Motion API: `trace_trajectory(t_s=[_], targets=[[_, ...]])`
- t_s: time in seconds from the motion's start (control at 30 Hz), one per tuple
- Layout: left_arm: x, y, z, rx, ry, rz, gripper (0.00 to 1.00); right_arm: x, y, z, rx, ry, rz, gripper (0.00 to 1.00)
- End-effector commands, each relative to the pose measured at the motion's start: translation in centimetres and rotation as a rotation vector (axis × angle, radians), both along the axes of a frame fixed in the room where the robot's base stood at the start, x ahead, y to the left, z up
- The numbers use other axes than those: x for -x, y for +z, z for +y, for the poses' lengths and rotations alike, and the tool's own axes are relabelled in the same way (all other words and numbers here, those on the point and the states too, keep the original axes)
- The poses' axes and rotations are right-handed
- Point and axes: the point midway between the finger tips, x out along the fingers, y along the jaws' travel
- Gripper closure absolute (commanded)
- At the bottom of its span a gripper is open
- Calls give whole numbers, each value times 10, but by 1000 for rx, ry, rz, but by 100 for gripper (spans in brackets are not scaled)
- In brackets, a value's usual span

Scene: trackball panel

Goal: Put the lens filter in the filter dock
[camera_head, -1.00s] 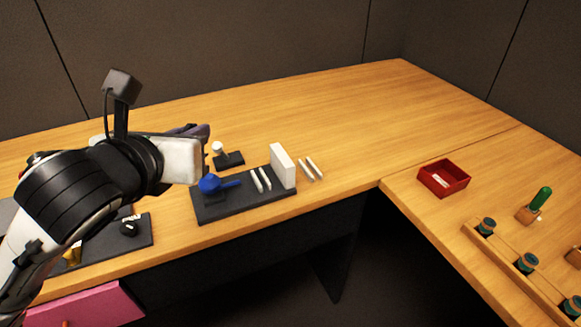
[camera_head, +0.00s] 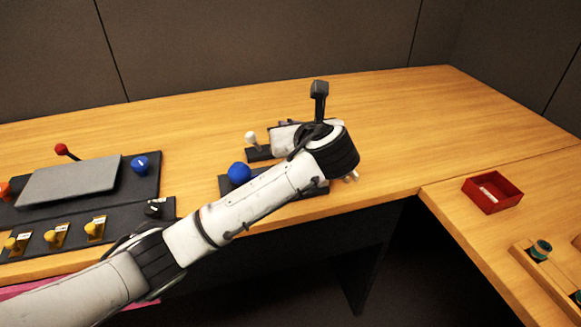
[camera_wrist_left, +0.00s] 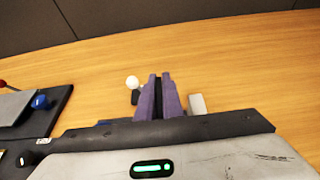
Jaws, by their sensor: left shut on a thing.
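My left gripper (camera_head: 284,124) is above the back of the small dark panel (camera_head: 225,186), near the white-knobbed stick. Its purple fingers, close together, show in the left wrist view (camera_wrist_left: 159,78). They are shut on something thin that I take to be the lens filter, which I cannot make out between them. I cannot pick out the filter dock for certain; my arm hides most of the small panel. A white block (camera_wrist_left: 197,105) shows just right of the fingers in the wrist view. My right gripper is not in view.
The blue ball (camera_head: 238,173) and white-knobbed stick (camera_head: 251,139) stand close to my arm. A larger dark panel with a grey plate (camera_head: 70,181) and red knob (camera_head: 61,149) lies left. A red tray (camera_head: 492,192) is right. The back of the table is clear.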

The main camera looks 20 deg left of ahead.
Motion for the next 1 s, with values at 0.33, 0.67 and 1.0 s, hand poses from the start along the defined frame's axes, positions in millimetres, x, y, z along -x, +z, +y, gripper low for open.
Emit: trace_trajectory(t_s=[0.33,0.67,1.0], targets=[[1,-48,1,-2,-2,4,100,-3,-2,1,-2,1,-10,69],[0,-81,0,0,-2,0,100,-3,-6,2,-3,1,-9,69],[0,-83,0,0,-3,1,78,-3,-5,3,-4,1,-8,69]])
